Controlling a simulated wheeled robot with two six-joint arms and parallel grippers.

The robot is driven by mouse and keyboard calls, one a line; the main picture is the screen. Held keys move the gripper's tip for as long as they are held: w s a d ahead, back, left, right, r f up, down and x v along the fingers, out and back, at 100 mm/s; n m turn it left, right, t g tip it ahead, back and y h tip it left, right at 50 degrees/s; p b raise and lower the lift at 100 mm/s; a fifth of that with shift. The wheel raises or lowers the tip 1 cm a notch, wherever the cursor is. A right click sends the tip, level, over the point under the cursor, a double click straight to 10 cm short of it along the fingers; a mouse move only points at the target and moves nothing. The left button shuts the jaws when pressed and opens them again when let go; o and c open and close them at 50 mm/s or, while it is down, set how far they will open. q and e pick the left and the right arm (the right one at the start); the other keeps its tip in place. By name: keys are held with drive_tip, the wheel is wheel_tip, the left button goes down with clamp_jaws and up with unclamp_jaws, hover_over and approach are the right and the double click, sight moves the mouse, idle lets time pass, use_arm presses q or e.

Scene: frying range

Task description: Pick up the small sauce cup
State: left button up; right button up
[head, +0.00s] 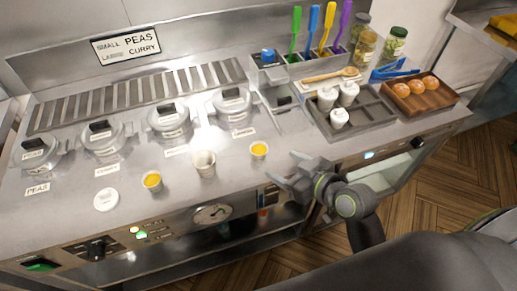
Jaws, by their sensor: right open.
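Two small cups with yellow contents stand on the steel counter: one small cup (152,182) at the front left and another small cup (259,150) further right. A taller pale cup (203,164) stands between them. Which one is the sauce cup is not labelled. My right gripper (284,168) is open and empty at the counter's front edge, just right of and nearer than the right-hand yellow cup, apart from it. My left gripper is not in view.
Several lidded pots (170,120) line the back of the counter. A white round lid (106,200) lies at the front left. A dark tray (375,120) with white containers and a wooden tray (420,103) of buns stand right. Knobs and a gauge (212,215) line the front.

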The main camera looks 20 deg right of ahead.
drive_tip(key=p, duration=0.1)
approach(255, 148)
drive_tip(key=x, duration=0.4)
drive_tip(key=shift+a+f, duration=0.1)
drive_tip(key=shift+a, duration=0.2)
drive_tip(key=shift+w+a+f+p, duration=0.15)
drive_tip(key=shift+w+a+p, duration=0.05)
drive_tip(key=shift+w+p, duration=0.4)
drive_tip(key=x, duration=0.3)
drive_tip(key=shift+w+d+p, duration=0.1)
drive_tip(key=shift+p, duration=0.3)
drive_tip(key=shift+w+a+f, duration=0.2)
drive_tip(key=shift+w+f, duration=0.05)
drive_tip(key=shift+w, duration=0.2)
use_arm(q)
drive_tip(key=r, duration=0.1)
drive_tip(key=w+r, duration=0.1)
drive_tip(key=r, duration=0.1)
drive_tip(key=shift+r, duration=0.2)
use_arm(e)
drive_tip(key=c, duration=0.9)
